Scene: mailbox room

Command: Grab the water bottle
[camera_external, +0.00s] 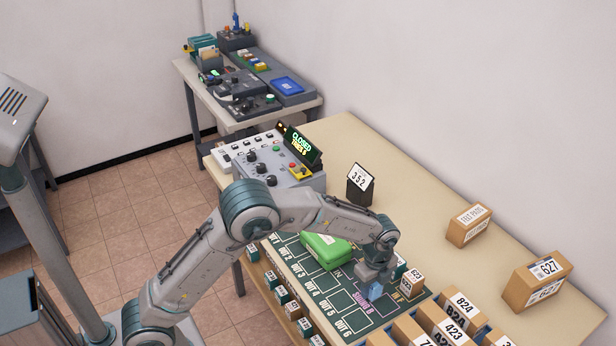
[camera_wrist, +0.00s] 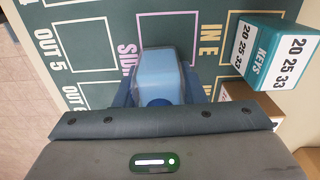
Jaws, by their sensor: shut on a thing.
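The water bottle (camera_wrist: 160,72) is light blue and translucent. In the wrist view it sits between the two blue-grey fingers of my gripper (camera_wrist: 160,92), which is shut on it. In the external view the bottle (camera_external: 376,291) shows just below my gripper (camera_external: 372,277), over the green mat near the pink-outlined box. Its lower end is close to the mat; I cannot tell whether it touches. Part of the bottle is hidden by my gripper.
A teal KEYS box (camera_wrist: 266,52) stands close to the right of my gripper, with a cardboard box (camera_external: 412,281) labelled 623 beside it. A green case (camera_external: 325,250) lies on the mat (camera_external: 350,318) to the left. Several numbered cartons line the table's front right.

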